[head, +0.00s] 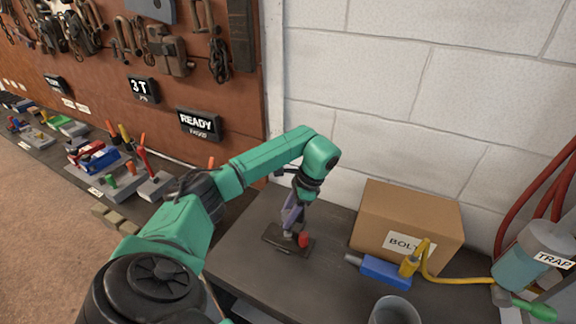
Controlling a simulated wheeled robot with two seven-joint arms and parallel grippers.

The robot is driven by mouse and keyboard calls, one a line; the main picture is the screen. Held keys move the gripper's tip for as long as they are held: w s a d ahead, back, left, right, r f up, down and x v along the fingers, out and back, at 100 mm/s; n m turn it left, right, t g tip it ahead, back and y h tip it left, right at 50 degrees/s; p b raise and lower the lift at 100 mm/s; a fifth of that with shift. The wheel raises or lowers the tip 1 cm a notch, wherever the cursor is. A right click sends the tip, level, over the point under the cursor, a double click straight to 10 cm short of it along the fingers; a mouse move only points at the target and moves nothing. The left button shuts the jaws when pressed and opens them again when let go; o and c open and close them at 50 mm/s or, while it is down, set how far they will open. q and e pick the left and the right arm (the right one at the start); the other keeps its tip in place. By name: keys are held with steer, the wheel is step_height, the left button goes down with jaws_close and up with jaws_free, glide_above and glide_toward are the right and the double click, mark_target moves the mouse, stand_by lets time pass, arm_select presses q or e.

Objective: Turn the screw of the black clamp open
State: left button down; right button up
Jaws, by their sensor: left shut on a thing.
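The black clamp (272,236) lies on the dark bench, below the end of my left arm. A small red part (304,240) shows at its right side. My left gripper (289,232) points down at the clamp, with its fingers at the clamp's middle, just left of the red part. It is shut on what looks like the clamp's screw; the fingers hide most of it. How far the screw is turned cannot be told. My right gripper is not in view.
A cardboard box (412,215) labelled BOLT stands right of the clamp. A blue and yellow tool (385,270) with a yellow hose lies before it. A grey cup (395,311) is at the front. A white block wall (400,95) rises behind the bench.

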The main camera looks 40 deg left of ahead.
arm_select(q)
steer(key=shift+n+h, duration=0.4)
steer(key=shift+n, duration=0.7)
steer(key=shift+c, duration=1.9)
jaws_free()
steer(key=shift+r, duration=0.1)
steer(key=p+v, duration=0.5)
steer(key=v, duration=0.9)
steer(key=shift+w, duration=0.35)
